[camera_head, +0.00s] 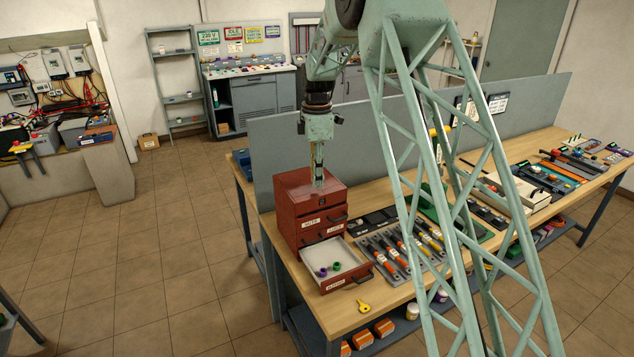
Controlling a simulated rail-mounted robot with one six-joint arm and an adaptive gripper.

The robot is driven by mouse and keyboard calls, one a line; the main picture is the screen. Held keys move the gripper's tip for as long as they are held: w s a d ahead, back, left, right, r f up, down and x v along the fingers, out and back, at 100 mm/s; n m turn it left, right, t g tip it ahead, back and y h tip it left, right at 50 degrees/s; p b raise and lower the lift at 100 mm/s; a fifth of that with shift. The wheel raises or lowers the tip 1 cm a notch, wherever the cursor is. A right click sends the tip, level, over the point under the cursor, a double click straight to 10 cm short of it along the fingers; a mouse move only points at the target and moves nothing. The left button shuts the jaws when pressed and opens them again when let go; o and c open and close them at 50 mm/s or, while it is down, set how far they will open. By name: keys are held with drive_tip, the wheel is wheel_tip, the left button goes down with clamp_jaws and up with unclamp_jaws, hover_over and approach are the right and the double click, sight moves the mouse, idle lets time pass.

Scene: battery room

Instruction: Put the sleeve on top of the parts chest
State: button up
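The parts chest (297,199) is a dark red box with labelled drawers, standing at the near left end of the workbench. Its lowest drawer (338,288) is pulled out. Small round pieces, purple (323,272) and green (337,266), lie inside; I cannot tell whether one of them is the sleeve. My gripper (318,182) points straight down over the chest, its fingertips at or just above the top. The fingers look close together, but I cannot tell whether they hold something. No sleeve is clearly visible at the fingertips.
A yellow key-like piece (363,306) lies on the bench in front of the drawer. A rack of orange-handled tools (397,258) stands right of the chest. A grey partition (283,148) rises behind it. My lattice arm covers part of the bench.

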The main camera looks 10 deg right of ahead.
drive_tip(key=shift+f, duration=0.85)
drive_tip(key=shift+f, duration=0.1)
drive_tip(key=o, duration=0.6)
drive_tip(key=shift+c, duration=0.2)
wheel_tip(320, 180, up, 12)
idle(0.3)
drive_tip(key=shift+r, duration=0.25)
idle(0.6)
